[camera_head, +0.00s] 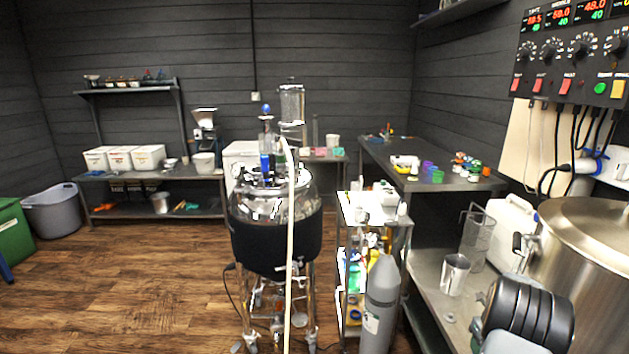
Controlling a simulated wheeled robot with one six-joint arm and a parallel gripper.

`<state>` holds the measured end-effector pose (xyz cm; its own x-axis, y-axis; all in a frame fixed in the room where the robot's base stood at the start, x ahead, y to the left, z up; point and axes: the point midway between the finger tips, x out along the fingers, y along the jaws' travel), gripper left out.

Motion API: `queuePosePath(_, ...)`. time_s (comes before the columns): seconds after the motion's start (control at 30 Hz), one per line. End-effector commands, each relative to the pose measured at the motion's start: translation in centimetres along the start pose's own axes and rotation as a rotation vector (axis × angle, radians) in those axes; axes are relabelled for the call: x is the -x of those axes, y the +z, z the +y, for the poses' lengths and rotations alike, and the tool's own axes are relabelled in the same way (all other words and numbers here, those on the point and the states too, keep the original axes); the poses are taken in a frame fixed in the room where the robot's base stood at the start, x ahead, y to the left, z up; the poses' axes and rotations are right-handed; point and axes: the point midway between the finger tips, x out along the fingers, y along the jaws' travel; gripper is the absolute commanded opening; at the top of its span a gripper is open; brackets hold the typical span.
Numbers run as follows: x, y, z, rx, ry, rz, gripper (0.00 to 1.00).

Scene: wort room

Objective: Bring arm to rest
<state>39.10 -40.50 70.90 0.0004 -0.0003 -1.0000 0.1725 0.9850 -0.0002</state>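Part of my arm (528,312) shows at the bottom right, as black rounded segments with pale grey parts beside them. It appears in front of the large steel pot (590,255) and overlaps it in the picture. I cannot tell whether they touch. My gripper and its fingertips do not show in this view, and nothing held can be seen.
A steel bench (432,290) on the right holds a metal jug (454,274) and a white canister (512,230). A control panel (575,50) with hanging cables is above. A jacketed vessel (275,240), small cart and grey cylinder (381,305) stand centrally.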

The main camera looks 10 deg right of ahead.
Motion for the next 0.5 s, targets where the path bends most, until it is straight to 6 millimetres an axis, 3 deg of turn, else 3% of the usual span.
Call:
queuePosePath(0.2,-2.5,0.0,0.0,0.0,0.001,0.001,0.45)
queuePosePath(0.5,-3.6,0.0,0.0,0.0,0.0,0.0,0.45)
